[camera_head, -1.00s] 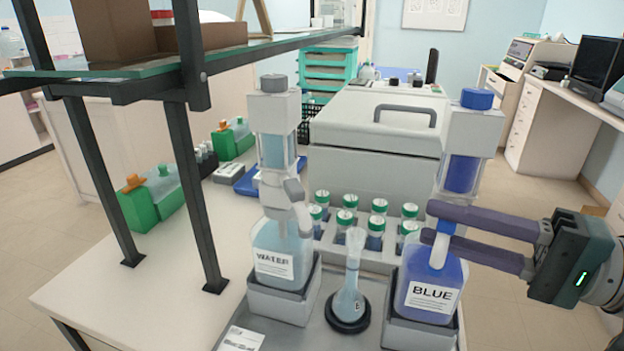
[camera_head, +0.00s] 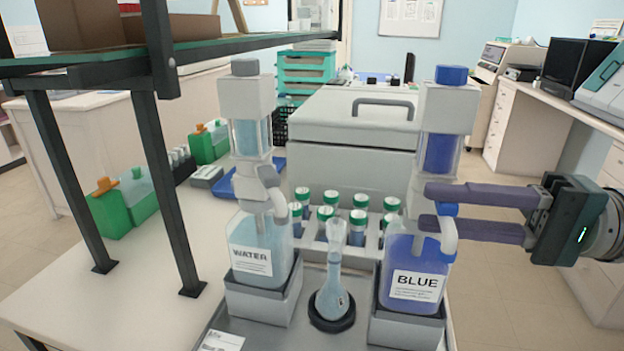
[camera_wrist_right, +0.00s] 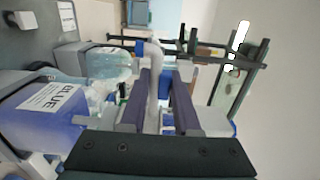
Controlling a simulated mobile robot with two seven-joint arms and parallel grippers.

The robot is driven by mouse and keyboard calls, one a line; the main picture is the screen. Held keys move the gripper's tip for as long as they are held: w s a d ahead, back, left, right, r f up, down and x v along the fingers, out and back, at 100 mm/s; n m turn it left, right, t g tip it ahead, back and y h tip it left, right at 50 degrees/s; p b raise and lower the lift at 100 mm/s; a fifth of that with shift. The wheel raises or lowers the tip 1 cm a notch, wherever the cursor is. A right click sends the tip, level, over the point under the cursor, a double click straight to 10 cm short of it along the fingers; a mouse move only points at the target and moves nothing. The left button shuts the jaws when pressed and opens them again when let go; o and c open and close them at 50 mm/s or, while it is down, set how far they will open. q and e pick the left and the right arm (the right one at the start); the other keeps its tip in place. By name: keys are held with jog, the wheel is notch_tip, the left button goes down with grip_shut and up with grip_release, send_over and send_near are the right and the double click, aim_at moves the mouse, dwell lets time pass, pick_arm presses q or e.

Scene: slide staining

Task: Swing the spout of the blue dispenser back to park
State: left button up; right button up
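The blue dispenser (camera_head: 412,262) has a bottle labelled BLUE, a blue-filled column and a blue cap. Its pale curved spout (camera_head: 450,236) hangs at the right side of the bottle's neck, its end bent downward. My right gripper (camera_head: 428,207) reaches in from the right, its two purple fingers level, one above the other, around the spout. In the right wrist view the spout (camera_wrist_right: 153,90) runs between the fingers, close to the left one, with a gap to the right one. My left gripper is not in view.
The WATER dispenser (camera_head: 262,250) stands to the left. A small flask (camera_head: 332,290) on a black base stands between the dispensers. Green-capped bottles (camera_head: 357,222) fill a rack behind. A shelf frame (camera_head: 165,170) rises at the left. Floor is open at the right.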

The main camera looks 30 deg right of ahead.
jog(key=o, duration=0.4)
jog(key=shift+r, duration=0.1)
jog(key=v, duration=1)
